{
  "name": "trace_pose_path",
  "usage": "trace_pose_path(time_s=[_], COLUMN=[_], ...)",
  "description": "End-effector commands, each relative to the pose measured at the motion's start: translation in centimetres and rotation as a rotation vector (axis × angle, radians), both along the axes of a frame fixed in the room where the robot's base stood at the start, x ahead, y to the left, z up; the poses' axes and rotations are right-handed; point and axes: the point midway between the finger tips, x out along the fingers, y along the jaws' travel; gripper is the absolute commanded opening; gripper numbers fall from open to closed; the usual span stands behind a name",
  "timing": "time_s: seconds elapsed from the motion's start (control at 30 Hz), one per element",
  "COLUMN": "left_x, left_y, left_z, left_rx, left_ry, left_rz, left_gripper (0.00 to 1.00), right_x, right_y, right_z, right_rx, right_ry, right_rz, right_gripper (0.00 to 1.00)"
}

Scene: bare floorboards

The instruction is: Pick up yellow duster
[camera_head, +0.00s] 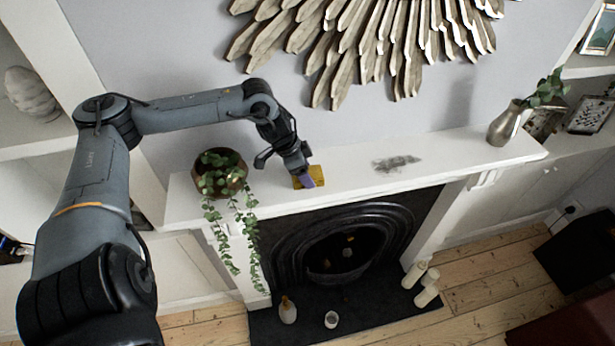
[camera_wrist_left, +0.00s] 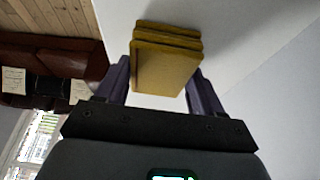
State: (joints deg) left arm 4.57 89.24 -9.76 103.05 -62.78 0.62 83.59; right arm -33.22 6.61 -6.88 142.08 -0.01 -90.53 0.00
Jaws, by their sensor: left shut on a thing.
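The yellow duster (camera_head: 316,174) is a folded yellow cloth on or just above the white mantel shelf (camera_head: 345,176), right of the potted plant. My left gripper (camera_head: 304,181) comes down on it from above and is shut on it. In the left wrist view the duster (camera_wrist_left: 166,62) sits between the two purple fingers of my left gripper (camera_wrist_left: 163,85), its stacked folds showing. I cannot tell whether it still touches the shelf. My right gripper is in neither view.
A trailing plant in a brown pot (camera_head: 220,172) stands close left of my gripper. A grey dusty smudge (camera_head: 396,163) lies on the shelf to the right. A metal vase (camera_head: 507,124) stands at the right end. A sunburst wall ornament (camera_head: 365,45) hangs above.

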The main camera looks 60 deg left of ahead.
Motion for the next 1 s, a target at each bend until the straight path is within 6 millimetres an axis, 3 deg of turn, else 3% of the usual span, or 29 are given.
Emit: trace_pose_path(time_s=[0.47, 0.77, 1.0], left_x=[0.0, 0.2, 0.8], left_y=[0.1, 0.0, -1.4], left_z=[0.4, 4.4, 6.6], left_rx=[0.003, 0.000, -0.011], left_ry=[-0.002, -0.007, -0.007], left_rz=[-0.001, -0.001, 0.006], left_gripper=[0.38, 0.38, 0.38], right_x=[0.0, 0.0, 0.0], right_y=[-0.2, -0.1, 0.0], right_z=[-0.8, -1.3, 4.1], right_rx=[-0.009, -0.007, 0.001], right_ry=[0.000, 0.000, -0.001], right_rz=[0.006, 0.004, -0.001], right_gripper=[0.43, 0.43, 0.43])
